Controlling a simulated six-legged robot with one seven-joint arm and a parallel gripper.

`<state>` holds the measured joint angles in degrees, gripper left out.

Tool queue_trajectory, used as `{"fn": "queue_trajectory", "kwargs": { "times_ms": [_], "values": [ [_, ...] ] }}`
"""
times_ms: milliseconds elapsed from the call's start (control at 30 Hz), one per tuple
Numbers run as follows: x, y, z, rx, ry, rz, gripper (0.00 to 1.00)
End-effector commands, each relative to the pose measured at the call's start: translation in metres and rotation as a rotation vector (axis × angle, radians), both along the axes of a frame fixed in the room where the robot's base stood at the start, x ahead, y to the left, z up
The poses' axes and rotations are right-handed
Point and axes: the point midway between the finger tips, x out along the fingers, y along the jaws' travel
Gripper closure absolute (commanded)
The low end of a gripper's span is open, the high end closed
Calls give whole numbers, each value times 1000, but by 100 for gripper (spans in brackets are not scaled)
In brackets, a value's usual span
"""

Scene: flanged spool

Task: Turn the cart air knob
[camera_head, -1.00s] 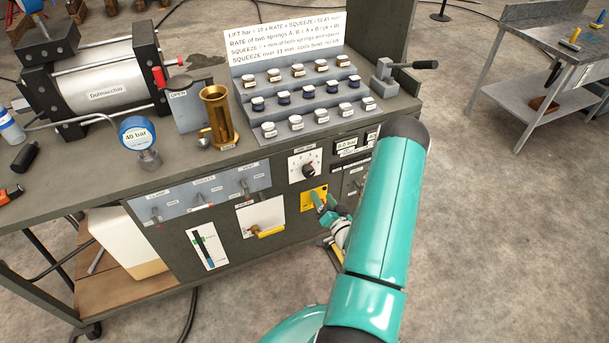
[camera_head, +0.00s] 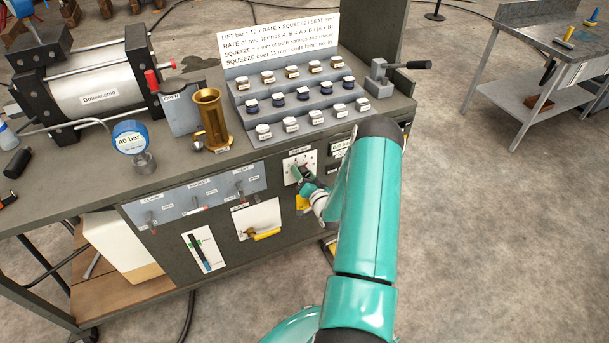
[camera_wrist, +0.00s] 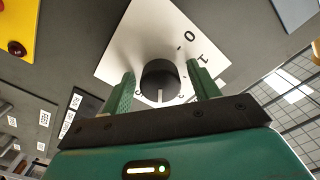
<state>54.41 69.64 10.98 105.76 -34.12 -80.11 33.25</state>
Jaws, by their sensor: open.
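The air knob (camera_wrist: 159,80) is a round black knob with a pale pointer line, set on a white dial plate (camera_wrist: 150,25) with numbers on the cart front. The fingers are open, with a gap visible on both sides. Whether the tips touch the panel cannot be told.
A panel of switches (camera_head: 195,197) and a yellow-handled lever (camera_head: 262,235) are to the left. The cart top holds a stepped rack (camera_head: 298,95), a brass cup (camera_head: 211,118) and a gauge (camera_head: 131,138). Open floor lies right.

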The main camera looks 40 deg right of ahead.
Motion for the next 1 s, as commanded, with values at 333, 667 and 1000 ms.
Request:
{"fn": "queue_trajectory", "kwargs": {
  "times_ms": [333, 667, 1000],
  "values": [
    [0, 0, 0, 0, 0, 0, 84],
    [0, 0, 0, -49, 14, 1, 84],
    [0, 1, 0, -263, 77, 2, 84]
  ]
}}
